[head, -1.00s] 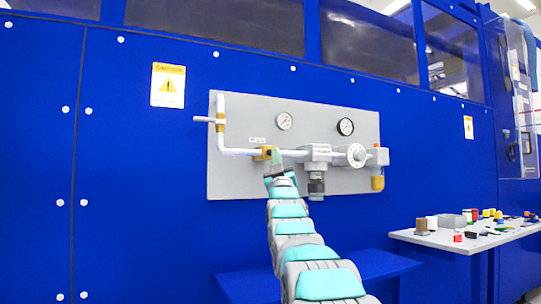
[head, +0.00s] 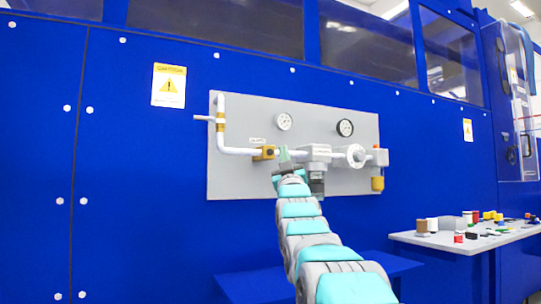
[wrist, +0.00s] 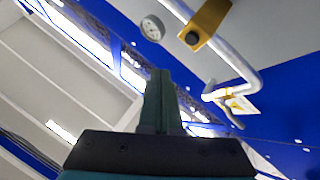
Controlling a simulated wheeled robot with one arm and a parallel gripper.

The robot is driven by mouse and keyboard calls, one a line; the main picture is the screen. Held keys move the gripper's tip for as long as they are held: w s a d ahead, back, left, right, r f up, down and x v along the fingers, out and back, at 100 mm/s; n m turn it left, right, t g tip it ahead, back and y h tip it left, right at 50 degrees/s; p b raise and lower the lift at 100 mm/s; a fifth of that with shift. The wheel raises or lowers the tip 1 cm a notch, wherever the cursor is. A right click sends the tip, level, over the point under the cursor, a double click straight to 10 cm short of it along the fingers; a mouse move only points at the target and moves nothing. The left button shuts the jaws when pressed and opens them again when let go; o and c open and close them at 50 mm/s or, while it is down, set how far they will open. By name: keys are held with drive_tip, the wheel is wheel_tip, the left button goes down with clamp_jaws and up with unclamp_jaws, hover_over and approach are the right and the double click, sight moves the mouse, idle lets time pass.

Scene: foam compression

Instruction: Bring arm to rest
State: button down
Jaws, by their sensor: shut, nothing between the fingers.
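My arm reaches up from the bottom of the head view toward the grey valve panel (head: 235,178) on the blue machine wall. My gripper (head: 283,152) is in front of the white pipe, just right of the brass valve block (head: 264,153). In the wrist view my gripper (wrist: 160,75) has its fingers together with nothing between them. The brass block (wrist: 209,22) shows at the top right there, apart from the fingers. I cannot tell from the head view how far the fingertips are from the pipe.
The panel carries two gauges (head: 284,121) (head: 345,127), a grey regulator (head: 316,153) close right of my gripper, and a yellow-bottomed fitting (head: 377,183). A grey table (head: 420,240) with small objects stands at the right. A blue ledge (head: 240,286) lies below the panel.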

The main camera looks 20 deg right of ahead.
idle(0.3)
drive_tip(key=a+f+g+y+p, duration=0.2)
drive_tip(key=a+f+g, duration=0.15)
drive_tip(key=f, duration=0.55)
drive_tip(key=a+f+g+y+p, duration=0.1)
drive_tip(key=a+f+g+y, duration=0.2)
drive_tip(key=f, duration=0.6)
drive_tip(key=s+a+f+g+p, duration=0.1)
drive_tip(key=s+a+f+g, duration=0.25)
drive_tip(key=f, duration=0.35)
drive_tip(key=s+a+f+g+p, duration=0.1)
drive_tip(key=s+a+f+g, duration=0.2)
drive_tip(key=f, duration=0.4)
drive_tip(key=s+a+f+g+p, duration=0.1)
drive_tip(key=s+f+g, duration=0.3)
drive_tip(key=s, duration=1)
drive_tip(key=s+a+f+g+y+p, duration=0.1)
drive_tip(key=s+a+f+g, duration=0.3)
drive_tip(key=s+f, duration=0.6)
drive_tip(key=s+a+f+g+y+p, duration=0.1)
drive_tip(key=s+f+g, duration=0.5)
drive_tip(key=s, duration=1.3)
drive_tip(key=shift+s+a+f+m, duration=0.2)
drive_tip(key=shift+a+f+m, duration=0.15)
drive_tip(key=shift+a, duration=0.4)
